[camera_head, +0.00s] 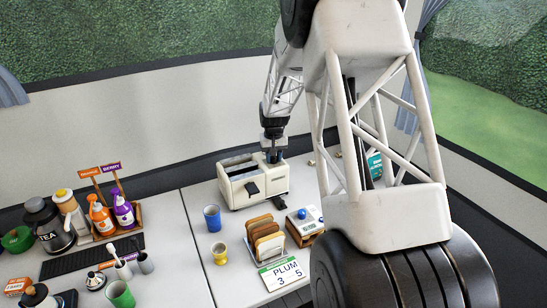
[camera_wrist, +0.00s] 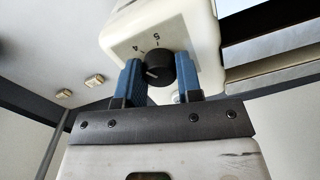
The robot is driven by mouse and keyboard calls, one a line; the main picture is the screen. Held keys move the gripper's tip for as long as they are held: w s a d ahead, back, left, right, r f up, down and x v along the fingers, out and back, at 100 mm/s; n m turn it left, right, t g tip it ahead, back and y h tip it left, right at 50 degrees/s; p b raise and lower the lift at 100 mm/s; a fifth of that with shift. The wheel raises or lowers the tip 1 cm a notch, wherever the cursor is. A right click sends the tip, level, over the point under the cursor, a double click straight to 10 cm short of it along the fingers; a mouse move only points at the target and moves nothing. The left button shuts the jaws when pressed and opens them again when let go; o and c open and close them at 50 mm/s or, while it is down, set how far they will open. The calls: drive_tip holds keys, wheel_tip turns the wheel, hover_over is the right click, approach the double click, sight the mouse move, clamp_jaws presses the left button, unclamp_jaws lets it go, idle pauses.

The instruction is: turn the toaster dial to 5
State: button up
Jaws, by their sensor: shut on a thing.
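The cream toaster (camera_head: 243,193) stands on the counter with its slots on top and a black lever on the front. In the wrist view, the toaster's end face (camera_wrist: 120,38) fills the upper middle, with the numbers 4 and 5 printed above a round black dial (camera_wrist: 158,66). A pale mark shows on the dial's lower left, below the 4. My gripper (camera_wrist: 160,80) has its blue fingers on either side of the dial, shut on it. In the head view my gripper (camera_head: 273,155) is at the toaster's far right end, and the dial is hidden.
A toast rack (camera_head: 268,245) with slices and a card (camera_head: 285,273) reading PLUM 3 5 stand in front. A blue cup (camera_head: 212,217) and a yellow cup (camera_head: 220,253) are to the left. A box with a blue knob (camera_head: 305,222) is to the right.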

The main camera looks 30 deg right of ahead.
sight(273, 157)
drive_tip(key=m, duration=0.4)
drive_tip(key=shift+m, duration=0.3)
drive_tip(key=m, duration=0.4)
idle(0.3)
drive_tip(key=o, duration=0.9)
drive_tip(key=shift+o, duration=0.2)
drive_tip(key=shift+r, duration=0.1)
drive_tip(key=shift+r, duration=3.8)
